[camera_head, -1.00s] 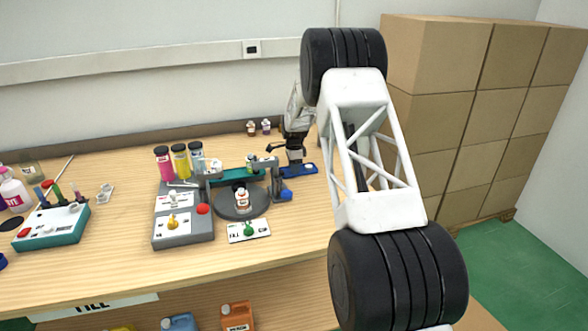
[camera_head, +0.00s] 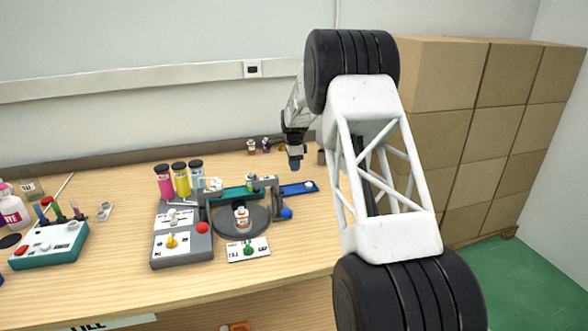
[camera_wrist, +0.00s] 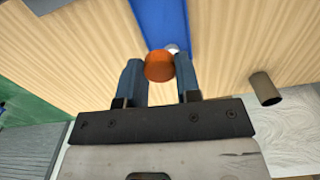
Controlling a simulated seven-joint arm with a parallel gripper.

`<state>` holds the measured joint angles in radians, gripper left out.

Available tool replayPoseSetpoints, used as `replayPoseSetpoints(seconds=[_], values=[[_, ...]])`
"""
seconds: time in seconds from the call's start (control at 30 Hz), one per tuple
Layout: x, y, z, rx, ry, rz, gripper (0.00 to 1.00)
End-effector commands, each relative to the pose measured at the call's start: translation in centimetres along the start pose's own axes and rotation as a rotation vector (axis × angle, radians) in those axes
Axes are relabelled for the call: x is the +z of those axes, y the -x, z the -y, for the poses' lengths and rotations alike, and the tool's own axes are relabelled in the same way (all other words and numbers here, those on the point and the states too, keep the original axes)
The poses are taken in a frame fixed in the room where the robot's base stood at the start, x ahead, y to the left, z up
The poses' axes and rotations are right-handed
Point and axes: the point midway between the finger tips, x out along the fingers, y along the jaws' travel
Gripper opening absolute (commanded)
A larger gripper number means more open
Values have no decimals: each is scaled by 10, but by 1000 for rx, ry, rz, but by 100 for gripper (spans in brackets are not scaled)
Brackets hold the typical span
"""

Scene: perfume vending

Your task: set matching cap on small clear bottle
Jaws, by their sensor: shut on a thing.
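My gripper (camera_head: 295,164) is raised above the blue strip (camera_head: 298,189) at the back right of the bench. In the wrist view, an orange-copper cap (camera_wrist: 159,67) sits between its blue fingers, and the gripper is shut on it. A small bottle (camera_head: 242,217) with a white label and reddish contents stands upright on the dark round turntable (camera_head: 229,228). Another small bottle (camera_head: 250,183) stands behind the grey arch, partly hidden. I cannot tell which bottle is the clear one. A small white round piece (camera_head: 309,186) remains on the blue strip.
Two small bottles (camera_head: 251,147) stand near the wall. Tall pink, yellow and grey-blue cylinders (camera_head: 181,180) stand left of the arch. A grey control box (camera_head: 184,242) with a red button borders the turntable. A brown cylinder (camera_wrist: 265,88) lies right of the strip.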

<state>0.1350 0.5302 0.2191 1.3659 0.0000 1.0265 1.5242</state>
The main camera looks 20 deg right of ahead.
Motion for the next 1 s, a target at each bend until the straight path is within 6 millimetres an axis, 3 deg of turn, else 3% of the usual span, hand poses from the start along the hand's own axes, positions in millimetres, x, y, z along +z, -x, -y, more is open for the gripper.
replayPoseSetpoints(seconds=[0.67,0.87,1.0], values=[[5,3,-2,0,1,0,10],[29,15,-12,-2,6,0,10],[59,30,-27,-2,12,0,10]])
